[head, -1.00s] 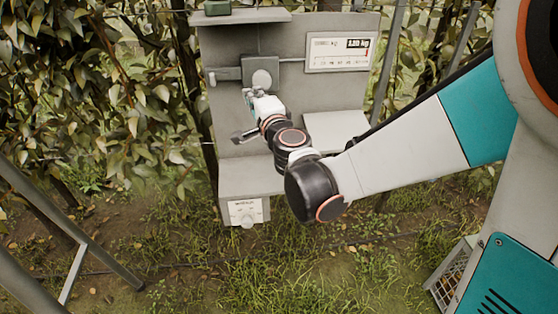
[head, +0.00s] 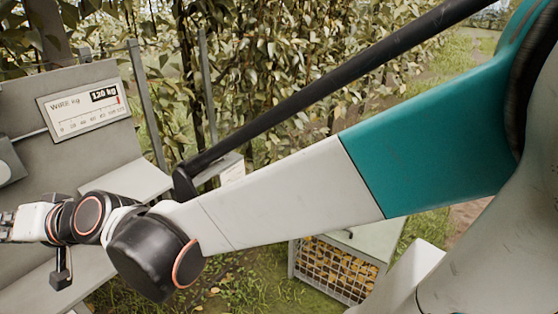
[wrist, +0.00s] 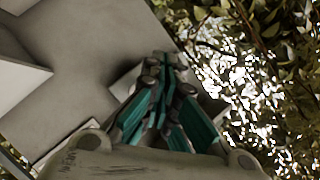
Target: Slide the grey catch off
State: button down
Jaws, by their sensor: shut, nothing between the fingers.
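My gripper (head: 6,226) is at the left edge of the head view, its tips cut off by the frame, in front of the grey panel (head: 75,160). In the wrist view its teal and dark fingers (wrist: 163,65) are together and empty. A grey block (wrist: 124,84) shows partly behind the fingers on the panel; I cannot tell whether it is the catch or whether the fingers touch it.
A gauge plate (head: 84,107) reading 120 kg is on the panel, with a pale shelf (head: 128,182) below it. A crate of yellowish fruit (head: 335,270) stands on the grass at lower right. Posts and leafy branches (head: 290,80) are behind. Foliage (wrist: 270,60) fills the wrist view's right side.

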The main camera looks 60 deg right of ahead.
jog(key=s+d+f+n+g+h+b, duration=0.1)
jog(key=s+d+f+n+g+b, duration=0.1)
jog(key=s+f, duration=0.4)
jog(key=shift+s+d+f+n+g+h, duration=0.4)
jog(key=shift+s+d+n+g, duration=0.15)
jog(key=shift+s+d, duration=0.5)
jog(key=s+d+f+n+g+h, duration=0.2)
jog(key=s+d+f, duration=0.4)
jog(key=s+d, duration=0.4)
jog(key=s+g+h, duration=0.1)
jog(key=s+h, duration=0.1)
jog(key=shift+h, duration=0.3)
